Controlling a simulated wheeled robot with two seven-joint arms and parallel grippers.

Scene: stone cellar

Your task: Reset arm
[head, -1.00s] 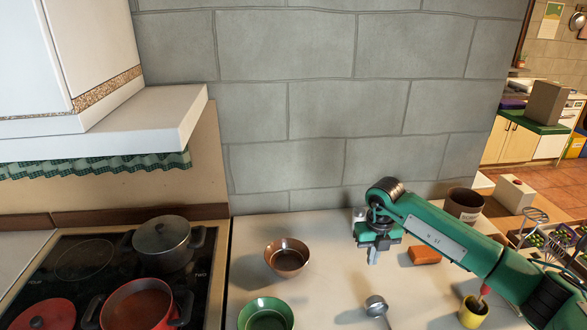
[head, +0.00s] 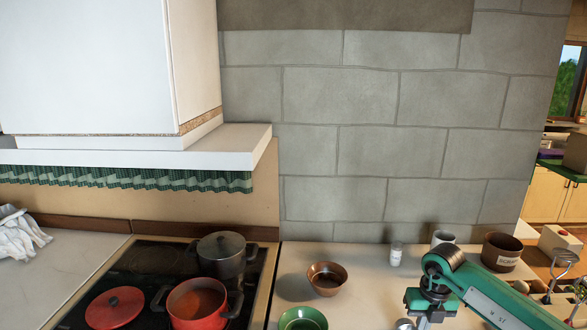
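My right arm comes in from the lower right in the head view, green with a black joint. My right gripper (head: 431,312) is at the bottom edge of the view, over the counter, to the right of the brown bowl. Its fingers are mostly cut off or hidden, so I cannot tell whether it is open. My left gripper is not in view.
A stove (head: 140,285) at the left holds a red pot (head: 197,306), a dark pot (head: 222,256) and a red lid (head: 115,307). A brown bowl (head: 327,279), green bowl (head: 303,319), shaker (head: 396,254) and brown canister (head: 501,251) stand on the counter. A cabinet (head: 90,65) hangs above.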

